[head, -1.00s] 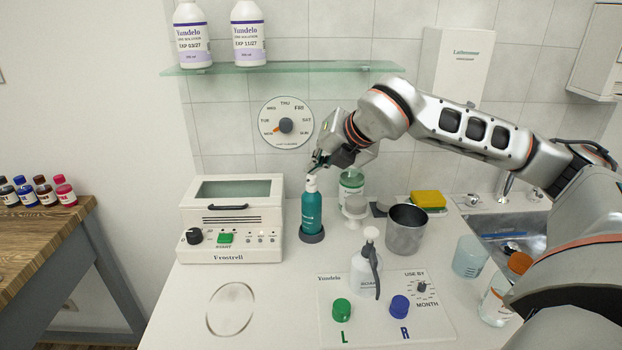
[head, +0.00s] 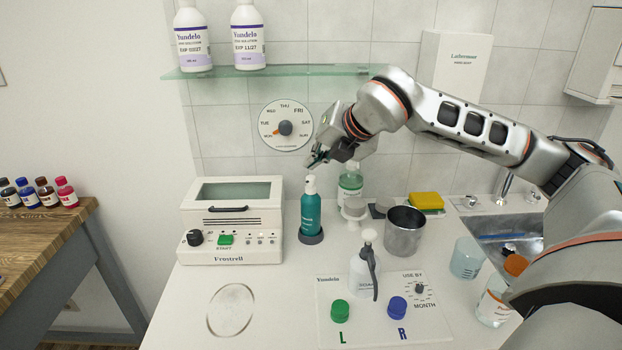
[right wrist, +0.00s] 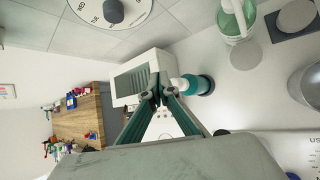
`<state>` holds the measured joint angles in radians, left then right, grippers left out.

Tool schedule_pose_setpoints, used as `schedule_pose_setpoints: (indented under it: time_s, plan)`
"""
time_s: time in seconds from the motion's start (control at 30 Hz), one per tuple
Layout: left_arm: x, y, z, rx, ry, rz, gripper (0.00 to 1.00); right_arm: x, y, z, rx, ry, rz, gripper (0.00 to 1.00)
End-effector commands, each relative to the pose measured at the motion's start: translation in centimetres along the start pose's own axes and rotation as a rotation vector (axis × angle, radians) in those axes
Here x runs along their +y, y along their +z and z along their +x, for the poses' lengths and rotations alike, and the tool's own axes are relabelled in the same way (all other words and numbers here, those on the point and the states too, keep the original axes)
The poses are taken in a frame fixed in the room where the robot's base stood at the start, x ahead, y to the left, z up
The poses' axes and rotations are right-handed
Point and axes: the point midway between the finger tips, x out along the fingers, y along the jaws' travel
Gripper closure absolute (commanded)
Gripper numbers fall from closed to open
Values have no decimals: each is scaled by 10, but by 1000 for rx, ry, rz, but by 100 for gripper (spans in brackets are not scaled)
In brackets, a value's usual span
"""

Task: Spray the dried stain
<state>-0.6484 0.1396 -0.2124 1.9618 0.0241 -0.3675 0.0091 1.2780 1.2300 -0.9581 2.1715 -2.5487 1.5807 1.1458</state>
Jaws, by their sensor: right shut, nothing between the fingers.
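The dried stain (head: 231,310) is a pale oval ring with a faint brownish edge on the white counter, front left. My right gripper (head: 315,160) is shut and empty just above the teal bottle's top. In the right wrist view its fingertips (right wrist: 158,92) meet near that top. My left gripper is not in view.
A white Frostrell machine (head: 232,220) stands left of the teal bottle. A metal beaker (head: 404,232), a clear cup (head: 466,260) and an orange-capped bottle (head: 496,302) stand right. A glass shelf (head: 320,70) hangs above. The counter around the stain is clear.

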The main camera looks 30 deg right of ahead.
Motion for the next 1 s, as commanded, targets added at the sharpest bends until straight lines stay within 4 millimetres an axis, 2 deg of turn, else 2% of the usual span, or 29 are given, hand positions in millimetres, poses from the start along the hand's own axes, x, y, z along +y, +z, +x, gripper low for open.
schedule_pose_setpoints:
  time_s: [0.33, 1.0]
  plan:
    - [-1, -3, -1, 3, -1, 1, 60, 2, 2, -3, 0, 1, 0, 100]
    - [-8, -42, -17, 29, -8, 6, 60, 31, 31, -42, -1, 2, 0, 100]
